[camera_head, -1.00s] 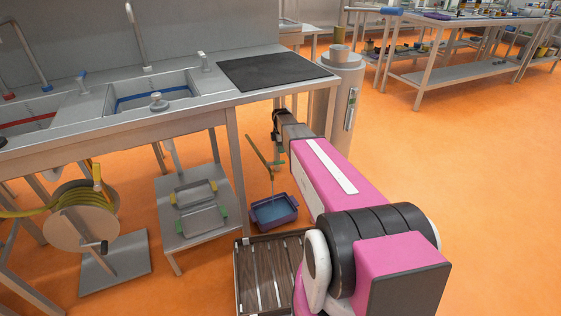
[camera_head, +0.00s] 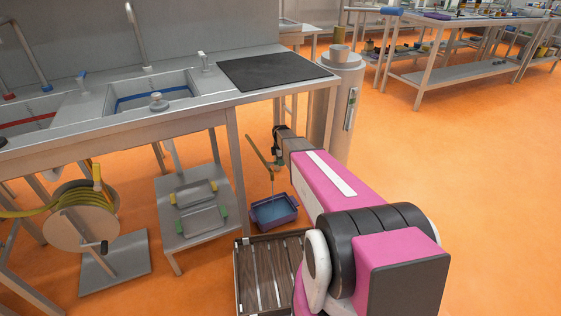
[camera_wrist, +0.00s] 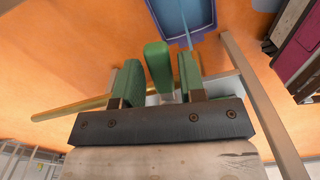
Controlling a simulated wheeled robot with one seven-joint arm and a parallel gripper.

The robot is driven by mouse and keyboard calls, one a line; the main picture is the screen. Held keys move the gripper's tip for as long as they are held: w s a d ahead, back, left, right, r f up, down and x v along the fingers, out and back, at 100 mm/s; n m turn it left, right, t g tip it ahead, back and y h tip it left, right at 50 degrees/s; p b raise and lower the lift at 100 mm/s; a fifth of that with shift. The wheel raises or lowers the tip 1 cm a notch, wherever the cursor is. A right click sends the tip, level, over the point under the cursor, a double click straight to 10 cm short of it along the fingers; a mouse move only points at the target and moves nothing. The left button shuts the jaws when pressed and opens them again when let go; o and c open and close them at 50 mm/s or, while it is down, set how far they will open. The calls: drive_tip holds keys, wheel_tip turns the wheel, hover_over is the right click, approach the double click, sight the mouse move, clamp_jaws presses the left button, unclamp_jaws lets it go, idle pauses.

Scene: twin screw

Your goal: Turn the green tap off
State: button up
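The green tap handle (camera_wrist: 158,64) shows in the wrist view as an upright green lever. My gripper (camera_wrist: 160,80) has its two green-padded fingers on either side of it, with visible gaps, so it is open around the handle. The brass-coloured pipe (camera_wrist: 75,108) runs off to the left behind the fingers. A thin pale-blue stream (camera_wrist: 186,28) runs down toward the purple-rimmed tub (camera_wrist: 207,30) of blue water. In the head view the tub (camera_head: 273,211) stands on the floor below my gripper, and the tap is small and partly hidden by my arm.
The sink bench (camera_head: 150,128) is left of my arm, with a bench leg (camera_head: 234,160) close by. A slatted crate (camera_head: 262,280) is beside the tub. A grey cylinder (camera_head: 335,105) stands behind my arm. Open orange floor (camera_head: 480,190) lies to the right.

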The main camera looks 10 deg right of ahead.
clamp_jaws()
drive_tip(key=shift+w+a+n, duration=0.1)
drive_tip(key=shift+w+n, duration=0.6)
drive_tip(key=shift+n, duration=0.6)
drive_tip(key=shift+o, duration=1.9)
unclamp_jaws()
wheel_tip(320, 180, up, 11)
drive_tip(key=shift+f, duration=0.1)
